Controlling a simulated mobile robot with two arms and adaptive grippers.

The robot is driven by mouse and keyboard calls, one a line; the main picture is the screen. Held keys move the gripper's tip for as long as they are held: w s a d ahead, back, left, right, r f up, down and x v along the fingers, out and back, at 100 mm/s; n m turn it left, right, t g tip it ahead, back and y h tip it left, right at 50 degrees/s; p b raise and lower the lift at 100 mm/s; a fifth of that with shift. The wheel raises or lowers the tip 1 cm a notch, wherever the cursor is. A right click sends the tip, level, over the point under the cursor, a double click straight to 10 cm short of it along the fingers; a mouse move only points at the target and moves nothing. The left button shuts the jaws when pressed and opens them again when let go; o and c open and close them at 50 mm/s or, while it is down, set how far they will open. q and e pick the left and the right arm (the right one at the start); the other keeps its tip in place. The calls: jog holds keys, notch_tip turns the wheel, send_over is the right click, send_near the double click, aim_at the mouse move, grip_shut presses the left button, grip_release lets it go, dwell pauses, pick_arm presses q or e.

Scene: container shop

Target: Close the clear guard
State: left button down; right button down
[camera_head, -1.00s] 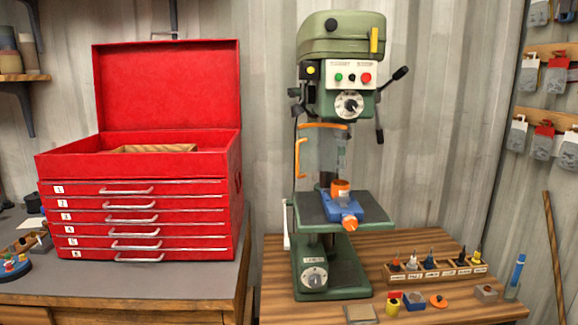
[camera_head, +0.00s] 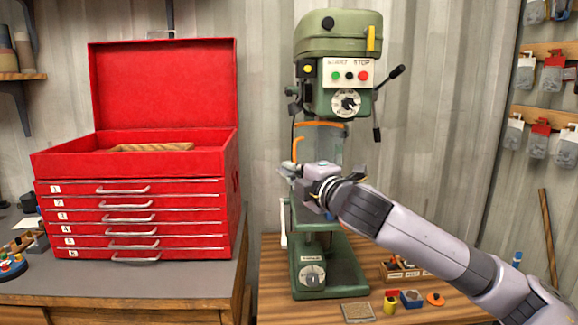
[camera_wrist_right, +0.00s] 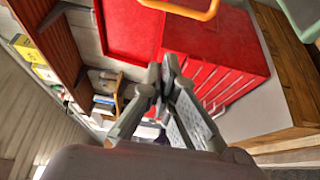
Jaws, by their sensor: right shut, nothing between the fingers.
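The green drill press (camera_head: 338,45) stands on the wooden bench. Its clear guard (camera_head: 328,145) hangs below the head, with an orange top edge and an orange handle (camera_head: 299,147) on its left side. My right gripper (camera_head: 289,168) is shut and empty, just below the handle in the head view. In the right wrist view, its fingertips (camera_wrist_right: 165,75) are together, and an orange bar (camera_wrist_right: 190,8) shows at the top, apart from them. My right arm hides the drill table and vise. My left gripper is not in view.
A red tool chest (camera_head: 135,160) with an open lid stands left of the drill press. A black feed lever (camera_head: 392,78) sticks out at the press's right. A bit rack (camera_head: 400,273) and small parts lie on the wooden bench (camera_head: 275,300).

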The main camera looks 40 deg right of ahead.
aim_at(305, 152)
jog(key=w+p, duration=0.4)
jog(key=w, duration=0.6)
jog(key=s+d, duration=0.1)
jog(key=s+d+p, duration=0.1)
jog(key=s+d, duration=0.1)
jog(key=shift+s+d+f, duration=0.1)
jog(key=shift+d, duration=0.2)
